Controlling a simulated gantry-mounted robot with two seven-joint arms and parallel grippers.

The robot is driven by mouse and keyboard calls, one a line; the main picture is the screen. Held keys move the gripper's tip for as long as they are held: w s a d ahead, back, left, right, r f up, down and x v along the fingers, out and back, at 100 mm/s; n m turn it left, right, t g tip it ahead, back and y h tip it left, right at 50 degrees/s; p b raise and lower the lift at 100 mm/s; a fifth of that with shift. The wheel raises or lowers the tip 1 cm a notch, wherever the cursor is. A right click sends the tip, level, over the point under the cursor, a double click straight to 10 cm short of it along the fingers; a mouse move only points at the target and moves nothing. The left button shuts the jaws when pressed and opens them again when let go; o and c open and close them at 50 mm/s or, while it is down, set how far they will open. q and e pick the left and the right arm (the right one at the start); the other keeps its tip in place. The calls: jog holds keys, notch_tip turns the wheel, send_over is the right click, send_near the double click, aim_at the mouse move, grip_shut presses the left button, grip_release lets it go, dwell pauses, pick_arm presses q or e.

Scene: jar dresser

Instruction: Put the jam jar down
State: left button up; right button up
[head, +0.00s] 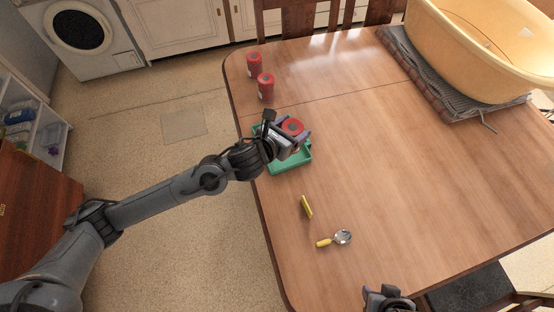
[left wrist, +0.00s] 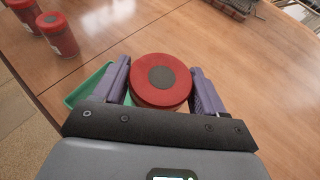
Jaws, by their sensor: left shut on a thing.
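The jam jar with a red lid and a dark round centre (head: 293,126) is between the fingers of my left gripper (head: 289,136). In the left wrist view the jar's lid (left wrist: 161,80) faces the camera, with a purple finger on each side. My left gripper is shut on it. The jar is over the green tray (head: 291,168); whether it touches the tray or the table cannot be told. My right gripper (head: 388,299) is at the bottom edge of the head view, partly cut off, and its jaws are unclear.
Two other red jars (head: 254,65) (head: 266,87) stand at the table's far left. A yellow-handled spoon (head: 341,237) and a small yellow object (head: 307,207) lie nearer. A yellow tub (head: 490,50) stands on a grey cloth (head: 440,95) at the back right. The table's middle is clear.

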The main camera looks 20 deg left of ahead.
pick_arm(q)
jog(key=shift+d+r, duration=0.45)
pick_arm(e)
jog(key=shift+s+d, duration=0.15)
jog(key=shift+s, duration=0.15)
jog(key=shift+w+a+r, duration=0.1)
jog(key=shift+w+a, duration=0.15)
jog(key=shift+w, duration=0.7)
jog(key=shift+s+f+b, duration=0.4)
jog(key=shift+f+b, duration=0.2)
jog(key=shift+f, duration=0.05)
pick_arm(q)
jog(key=shift+w+a+f+b, duration=0.15)
jog(key=shift+w+a+f, duration=1.3)
jog(key=shift+f, duration=0.25)
jog(key=shift+w+a+f+b, duration=0.15)
jog(key=shift+w+a+f, duration=1.3)
jog(key=shift+f, duration=0.2)
jog(key=shift+w+a+f+b, duration=0.15)
jog(key=shift+w+a+f, duration=1.2)
jog(key=shift+a+f, duration=0.3)
pick_arm(e)
jog(key=shift+f, duration=0.4)
pick_arm(q)
jog(key=shift+d, duration=0.1)
